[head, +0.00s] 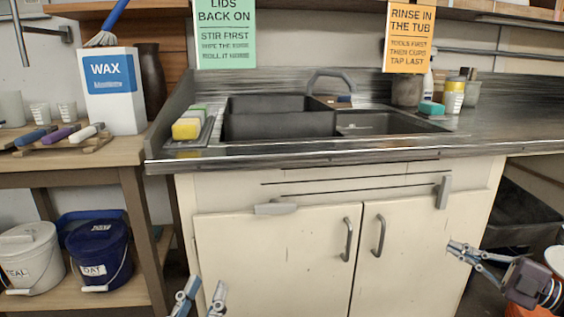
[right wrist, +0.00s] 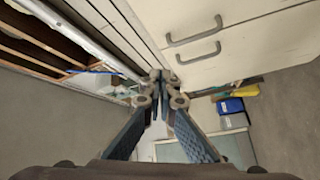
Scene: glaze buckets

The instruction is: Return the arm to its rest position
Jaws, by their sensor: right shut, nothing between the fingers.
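My left gripper (head: 202,297) shows at the bottom edge of the head view, in front of the cabinet's left door. Its two fingers stand apart with nothing seen between them; the rest of that arm is out of frame. My right gripper (head: 458,250) is at the right in the head view, in front of the cabinet's right side, pointing left. It is shut and empty. In the right wrist view its fingertips (right wrist: 167,84) meet with nothing between them, with the cabinet doors beyond.
The cream cabinet (head: 280,250) with a steel sink counter (head: 300,150) stands ahead. A wooden bench (head: 90,160) at left holds a wax box (head: 112,95) and tools. A white bucket (head: 30,255) and blue bucket (head: 97,250) stand on its lower shelf. An orange bucket (head: 530,311) is lower right.

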